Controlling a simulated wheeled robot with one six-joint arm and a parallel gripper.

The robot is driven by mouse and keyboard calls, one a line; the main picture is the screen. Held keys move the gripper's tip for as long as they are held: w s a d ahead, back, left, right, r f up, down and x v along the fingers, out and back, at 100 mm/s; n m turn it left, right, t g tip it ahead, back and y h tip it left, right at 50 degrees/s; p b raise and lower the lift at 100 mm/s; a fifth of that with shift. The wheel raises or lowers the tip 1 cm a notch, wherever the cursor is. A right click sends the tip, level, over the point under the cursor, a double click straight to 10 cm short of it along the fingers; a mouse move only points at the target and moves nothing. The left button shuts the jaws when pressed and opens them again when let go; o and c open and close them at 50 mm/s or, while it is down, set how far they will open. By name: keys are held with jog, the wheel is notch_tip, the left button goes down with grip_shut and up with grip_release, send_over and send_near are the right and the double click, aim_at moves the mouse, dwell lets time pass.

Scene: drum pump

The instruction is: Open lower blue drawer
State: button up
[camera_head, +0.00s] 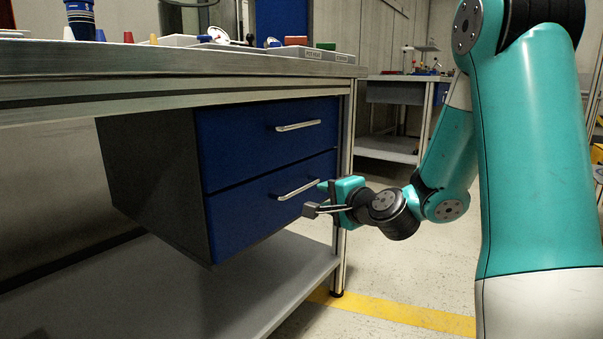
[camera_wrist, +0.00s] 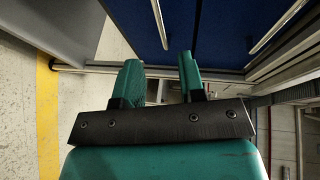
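The lower blue drawer (camera_head: 250,215) is shut, flush under the upper one, with a silver bar handle (camera_head: 298,190). In the wrist view the lower drawer (camera_wrist: 182,22) and its handle (camera_wrist: 159,22) show at the top. My gripper (camera_head: 319,198) is just in front and to the right of the lower handle. Its two fingers (camera_wrist: 160,72) are apart with nothing between them. In the wrist view the handle lies beyond the fingertips, roughly in line with the gap. I see no contact with it.
The shut upper blue drawer (camera_head: 265,140) has its own handle (camera_head: 298,126). The workbench (camera_head: 180,62) above carries small items. A bench leg (camera_head: 345,170) stands close behind my gripper. A grey lower shelf (camera_head: 270,285) lies below. The floor to the right is open, with a yellow stripe (camera_head: 400,312).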

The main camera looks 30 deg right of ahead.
aim_at(303, 189)
jog(key=w+p, duration=0.2)
jog(key=w, duration=0.1)
jog(key=w+f+p, duration=0.1)
jog(key=w+p, duration=0.1)
jog(key=w, duration=0.2)
jog(key=w+p, duration=0.2)
jog(key=w, duration=0.1)
jog(key=shift+w+d+f, duration=0.25)
jog(key=shift+w+f, duration=0.05)
jog(key=shift+f, duration=0.05)
jog(key=shift+w+f, duration=0.25)
jog(key=shift+w, duration=0.2)
jog(key=shift+c, duration=0.3)
grip_shut()
